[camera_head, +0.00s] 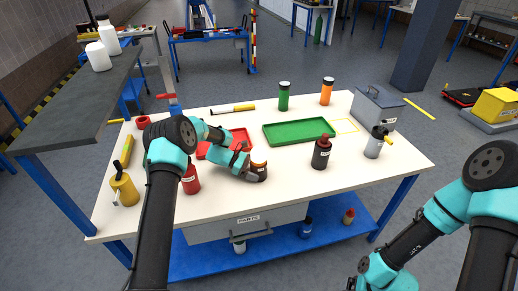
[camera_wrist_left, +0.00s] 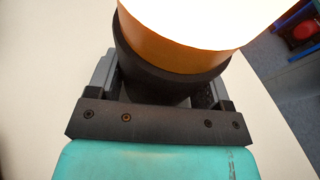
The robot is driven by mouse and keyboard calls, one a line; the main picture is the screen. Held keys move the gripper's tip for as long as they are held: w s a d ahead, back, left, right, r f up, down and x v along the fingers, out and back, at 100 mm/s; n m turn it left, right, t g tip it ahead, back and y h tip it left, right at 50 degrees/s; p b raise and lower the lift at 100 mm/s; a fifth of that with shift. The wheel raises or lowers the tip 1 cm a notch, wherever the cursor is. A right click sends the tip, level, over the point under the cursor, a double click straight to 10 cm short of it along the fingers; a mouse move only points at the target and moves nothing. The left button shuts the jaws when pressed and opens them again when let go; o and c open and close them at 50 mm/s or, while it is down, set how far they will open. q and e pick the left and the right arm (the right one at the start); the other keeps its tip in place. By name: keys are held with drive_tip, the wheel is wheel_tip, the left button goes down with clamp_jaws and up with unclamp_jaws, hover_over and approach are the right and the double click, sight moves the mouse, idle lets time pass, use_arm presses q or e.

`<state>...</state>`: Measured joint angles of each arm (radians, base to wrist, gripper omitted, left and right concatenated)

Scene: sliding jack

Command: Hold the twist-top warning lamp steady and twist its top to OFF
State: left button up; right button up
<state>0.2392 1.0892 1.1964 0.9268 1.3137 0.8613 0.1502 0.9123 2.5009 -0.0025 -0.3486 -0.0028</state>
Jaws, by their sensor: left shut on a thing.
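In the left wrist view the lamp (camera_wrist_left: 180,55) has a bright white top, an orange band and a black lower part. My left gripper (camera_head: 248,173) is shut on the lamp from the left, with its fingers at either side of the black lower part. Any OFF marking on the top is not readable. My right arm is at the lower right, with its gripper outside the picture.
A red bottle (camera_head: 191,180) stands left of the lamp and a black, red-topped bottle (camera_head: 321,154) to its right. A red tray (camera_head: 213,151) and a green tray (camera_head: 270,134) lie behind. A yellow can (camera_head: 124,190) is at left. The table's front edge is close.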

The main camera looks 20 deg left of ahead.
drive_tip(key=w+a+r+n+g+h, duration=0.1)
drive_tip(key=w+a+r, duration=0.2)
drive_tip(key=w, duration=1.1)
drive_tip(key=w+a+r+n+g, duration=0.1)
drive_tip(key=w+a+r+g, duration=0.15)
drive_tip(key=w, duration=1.05)
drive_tip(key=w+a+r, duration=0.2)
drive_tip(key=r, duration=0.1)
drive_tip(key=w+a+r+n+h, duration=0.1)
drive_tip(key=w+a+r, duration=0.2)
drive_tip(key=w+a+r+n+h, duration=0.1)
drive_tip(key=w+a+r, duration=0.1)
drive_tip(key=w+r, duration=0.1)
drive_tip(key=shift+w+a+r+t, duration=0.25)
drive_tip(key=shift+a+r, duration=0.15)
drive_tip(key=shift+r, duration=0.15)
drive_tip(key=a+r+n, duration=0.2)
drive_tip(key=a+r, duration=0.3)
drive_tip(key=a, duration=0.4)
drive_tip(key=s+a+r+n+t, duration=0.1)
drive_tip(key=a+r+n, duration=0.2)
drive_tip(key=a+r, duration=0.3)
drive_tip(key=s+a+r+n+t, duration=0.1)
drive_tip(key=a+r+n, duration=0.2)
drive_tip(key=a, duration=1)
drive_tip(key=shift+a+r+h, duration=0.2)
drive_tip(key=shift+r, duration=0.7)
drive_tip(key=shift+a+r+h, duration=0.2)
drive_tip(key=shift+r, duration=0.65)
drive_tip(key=shift+f, duration=0.1)
